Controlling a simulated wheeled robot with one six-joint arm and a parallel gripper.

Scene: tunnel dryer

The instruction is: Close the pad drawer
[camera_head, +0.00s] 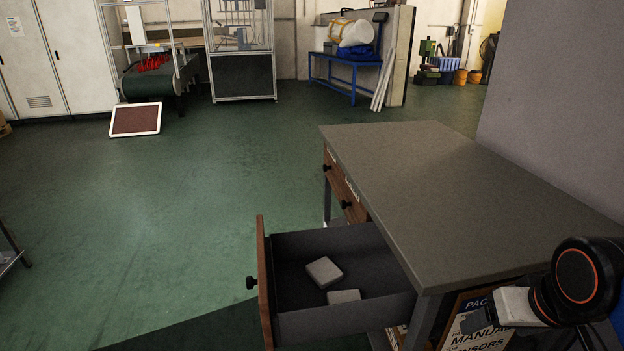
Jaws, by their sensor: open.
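The pad drawer (342,321) is pulled well out from the left side of a grey-topped workbench (430,190). Its wooden front (264,282) has a black knob (251,283) and faces left. Two pale square pads (324,271) lie inside on the dark bottom, the nearer one partly hidden by the drawer wall. My gripper (482,318) is at the lower right, in front of the bench edge, right of the drawer and apart from it. It is open, with nothing seen in it; its fingers are dark and only partly clear.
Two other wooden drawer fronts (345,187) with black knobs sit flush farther back. A sign reading "MANUAL" (468,327) is under the bench by my gripper. A grey panel (555,110) stands at the right. Green floor (170,220) left of the drawer is clear.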

